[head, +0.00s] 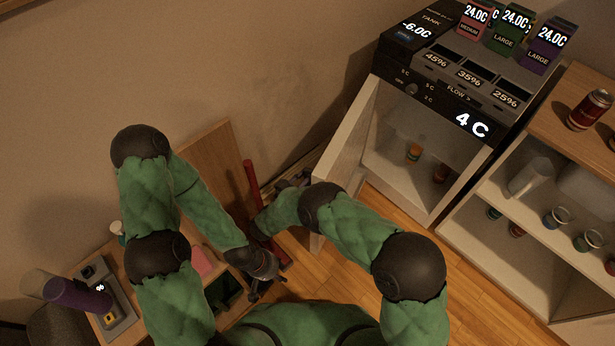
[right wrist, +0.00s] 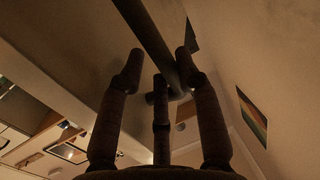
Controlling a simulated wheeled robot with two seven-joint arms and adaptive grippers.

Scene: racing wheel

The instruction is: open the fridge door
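The fridge (head: 410,160) stands at the upper right in the head view, under a machine with a "4 C" display. Its white door (head: 350,150) is swung open to the left, and the inside shows small jars. My right gripper (head: 288,186) is on the outer side of the door, near its free edge, partly hidden by my arm. In the right wrist view, its fingers (right wrist: 161,62) are spread, with a dark bar (right wrist: 148,35) passing close to the fingertips; contact is unclear. My left gripper (head: 264,287) is low, open and apart from the door.
Open shelves (head: 525,215) with cups and jars stand right of the fridge, a can (head: 590,110) on top. A red pole (head: 253,185) is left of the door. A desk with a purple cylinder (head: 75,295) is at the lower left. Wooden floor (head: 395,225) shows before the fridge.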

